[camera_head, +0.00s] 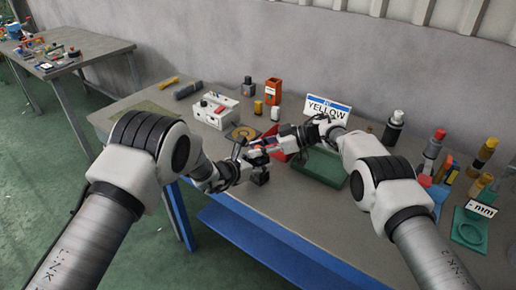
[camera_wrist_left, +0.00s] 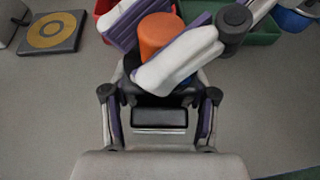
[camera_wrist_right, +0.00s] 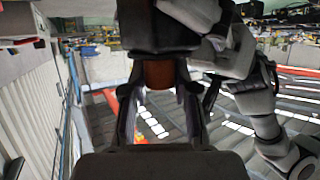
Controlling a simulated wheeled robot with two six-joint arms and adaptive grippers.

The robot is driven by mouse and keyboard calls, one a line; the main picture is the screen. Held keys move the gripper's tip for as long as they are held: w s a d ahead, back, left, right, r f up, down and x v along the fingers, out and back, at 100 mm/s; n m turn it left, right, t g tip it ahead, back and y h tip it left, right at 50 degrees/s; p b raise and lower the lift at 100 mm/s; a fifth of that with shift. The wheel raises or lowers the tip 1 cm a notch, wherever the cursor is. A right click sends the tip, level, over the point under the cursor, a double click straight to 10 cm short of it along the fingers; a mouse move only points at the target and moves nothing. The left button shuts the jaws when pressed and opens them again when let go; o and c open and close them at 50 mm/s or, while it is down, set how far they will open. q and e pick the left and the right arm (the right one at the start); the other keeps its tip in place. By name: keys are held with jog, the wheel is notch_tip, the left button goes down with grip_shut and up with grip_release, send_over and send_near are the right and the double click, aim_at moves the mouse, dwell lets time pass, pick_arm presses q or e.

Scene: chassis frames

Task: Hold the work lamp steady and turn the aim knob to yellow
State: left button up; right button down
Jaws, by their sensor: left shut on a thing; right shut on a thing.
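The work lamp is mostly hidden between my two grippers in the head view. In the left wrist view its dark body (camera_wrist_left: 160,98) sits between the fingers of my left gripper (camera_wrist_left: 160,92), which is shut on it. An orange knob (camera_wrist_left: 156,32) shows above the dark body. My right gripper (camera_head: 273,144) reaches in from the right and is shut on this knob, its white and purple fingers on both sides of it. The knob also shows between its fingers in the right wrist view (camera_wrist_right: 160,74). I cannot make out the knob's pointer or any colour marks.
A sign reading YELLOW (camera_head: 327,108) stands behind the grippers. A green tray (camera_head: 320,168) and a red bin (camera_head: 281,156) are close by. A white box (camera_head: 215,110) stands at back left. Bottles and tools crowd the right (camera_head: 432,150). The front middle of the bench is clear.

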dwell(0.3)
jog(key=c, duration=0.9)
grip_release()
jog(key=shift+o, duration=0.2)
jog(key=shift+d, duration=0.1)
jog(key=v, duration=1.2)
jog(key=shift+r, duration=0.1)
